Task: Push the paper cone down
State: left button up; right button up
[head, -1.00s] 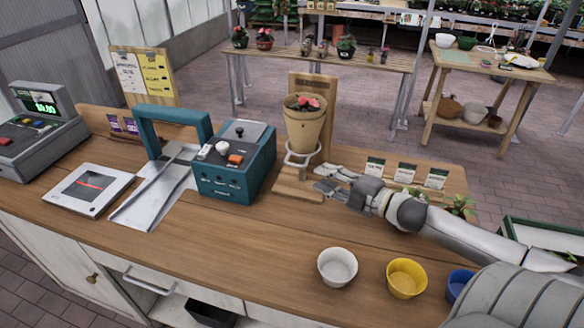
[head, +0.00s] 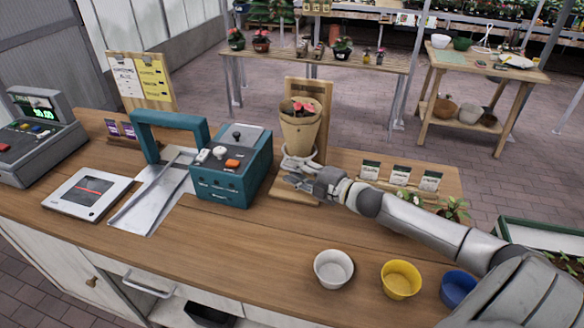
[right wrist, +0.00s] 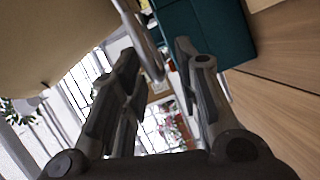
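The tan paper cone (head: 300,131) with red flowers in its top stands upright in the metal ring (head: 289,162) of a wooden stand (head: 321,93) on the counter. My right gripper (head: 291,180) is just below the cone, in front of the stand's lower part. In the right wrist view the right gripper's fingers (right wrist: 158,50) are apart, with part of a curved metal piece showing between their tips. The cone (right wrist: 50,30) fills the upper left of that view. I cannot tell whether the gripper touches the ring or cone. My left gripper is not in view.
A teal machine (head: 232,174) stands close left of the stand. White (head: 333,269), yellow (head: 401,280) and blue (head: 457,288) pots stand at the front right, near my right arm. Seed packets (head: 400,175) stand behind the arm. The counter's front middle (head: 240,245) is clear.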

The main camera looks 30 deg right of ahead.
jog(key=shift+w+a, duration=0.25)
jog(key=shift+w, duration=0.4)
jog(key=shift+c, duration=0.3)
grip_shut()
